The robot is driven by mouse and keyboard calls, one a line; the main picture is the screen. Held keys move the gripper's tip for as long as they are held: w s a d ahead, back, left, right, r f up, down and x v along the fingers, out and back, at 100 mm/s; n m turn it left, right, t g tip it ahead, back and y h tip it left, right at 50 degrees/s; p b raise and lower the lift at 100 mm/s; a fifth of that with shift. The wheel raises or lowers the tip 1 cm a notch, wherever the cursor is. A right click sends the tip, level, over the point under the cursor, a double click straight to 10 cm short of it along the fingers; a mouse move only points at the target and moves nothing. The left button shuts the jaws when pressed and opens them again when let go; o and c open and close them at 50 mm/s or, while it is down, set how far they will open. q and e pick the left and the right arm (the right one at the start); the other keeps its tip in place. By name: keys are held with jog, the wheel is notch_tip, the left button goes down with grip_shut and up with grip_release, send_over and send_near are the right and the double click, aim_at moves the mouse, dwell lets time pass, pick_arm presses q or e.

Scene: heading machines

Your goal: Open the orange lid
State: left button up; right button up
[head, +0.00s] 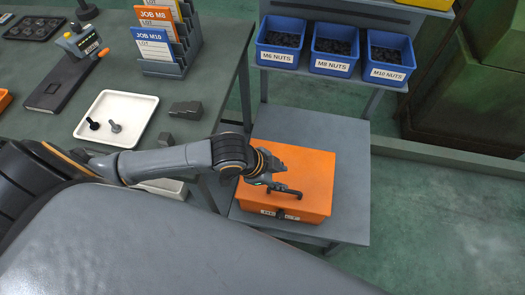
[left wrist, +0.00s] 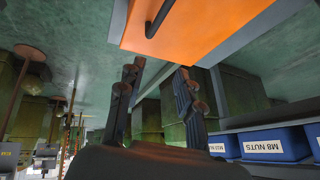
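The orange lid (head: 312,168) lies flat and closed on a box on the lower grey shelf in the head view. A black bar handle (head: 286,191) is on the lid near its front edge. In the left wrist view the orange lid (left wrist: 205,22) is at the top, with the black handle (left wrist: 157,18) beyond the fingertips. My left gripper (head: 268,181) is over the lid, close to the handle. In the left wrist view its two fingers (left wrist: 158,72) are spread apart with nothing between them. My right gripper is not in view.
Blue bins (head: 332,50) of nuts stand on a rack behind the box. The green workbench (head: 60,140) at left holds a white tray (head: 117,118) with bolts and a job card rack (head: 165,45). Open floor lies to the right (head: 440,215).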

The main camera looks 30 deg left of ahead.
pick_arm(q)
jog(key=a+f+n, duration=0.1)
jog(key=f+n, duration=0.1)
jog(key=s+f+n+y, duration=0.1)
jog(key=f+n, duration=0.1)
jog(key=f, duration=0.1)
jog(key=a+f+n, duration=0.1)
jog(key=f+n, duration=0.1)
jog(key=shift+s+a+f+y+b, duration=0.25)
jog(key=shift+a+f+y+b, duration=0.05)
jog(key=shift+a+y+b, duration=0.1)
jog(key=shift+s+a+f+n, duration=0.4)
jog(key=shift+f+n, duration=0.2)
